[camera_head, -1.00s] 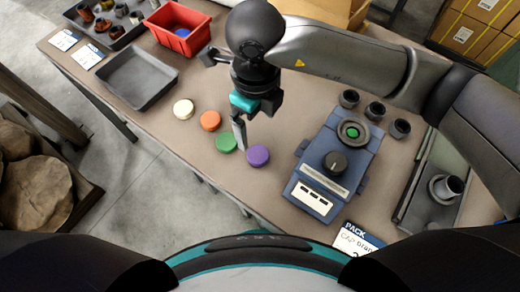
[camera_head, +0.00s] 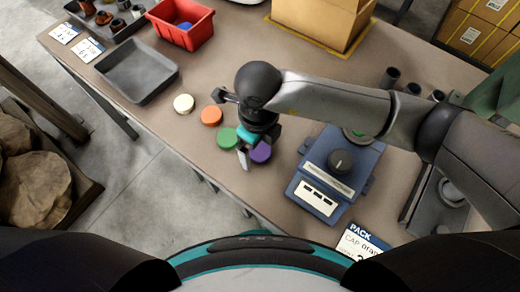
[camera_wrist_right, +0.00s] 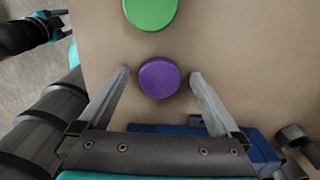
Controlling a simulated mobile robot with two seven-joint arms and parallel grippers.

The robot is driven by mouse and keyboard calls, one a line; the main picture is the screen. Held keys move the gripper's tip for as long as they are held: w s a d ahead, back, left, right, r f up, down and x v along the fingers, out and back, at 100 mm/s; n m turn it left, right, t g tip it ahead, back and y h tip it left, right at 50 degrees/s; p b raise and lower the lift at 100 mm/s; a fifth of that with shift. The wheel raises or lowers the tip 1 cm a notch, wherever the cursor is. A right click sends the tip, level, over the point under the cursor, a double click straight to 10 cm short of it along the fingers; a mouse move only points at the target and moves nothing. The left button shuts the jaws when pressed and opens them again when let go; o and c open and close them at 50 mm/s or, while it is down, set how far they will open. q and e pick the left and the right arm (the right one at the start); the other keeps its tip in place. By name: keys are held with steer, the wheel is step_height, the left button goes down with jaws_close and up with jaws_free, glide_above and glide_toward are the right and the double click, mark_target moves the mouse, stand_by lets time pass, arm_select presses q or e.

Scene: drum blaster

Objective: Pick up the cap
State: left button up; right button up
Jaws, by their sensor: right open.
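My right gripper (camera_head: 257,148) is open above the purple cap. In the right wrist view its two fingers (camera_wrist_right: 160,75) stand on either side of the purple cap (camera_wrist_right: 159,79), with gaps between. The purple cap (camera_head: 261,153) is partly hidden by the gripper in the head view. The green cap (camera_head: 227,138) lies just left of it and also shows in the wrist view (camera_wrist_right: 150,10). The orange cap (camera_head: 211,115) and the cream cap (camera_head: 184,103) lie farther up-left. Part of my left arm shows at the wrist view's upper left; its jaws are unclear.
A blue machine (camera_head: 334,172) with a black knob stands right of the caps. A label card (camera_head: 358,243) reads "PACK" and "CAP", then partly cut-off text. A grey tray (camera_head: 137,72), red bin (camera_head: 181,24) and cardboard box (camera_head: 318,20) stand farther back. Bare table lies left of the machine.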

arm_select(q)
steer(key=shift+s, duration=0.35)
arm_select(e)
steer(key=c, duration=1.4)
steer(key=shift+r, duration=0.1)
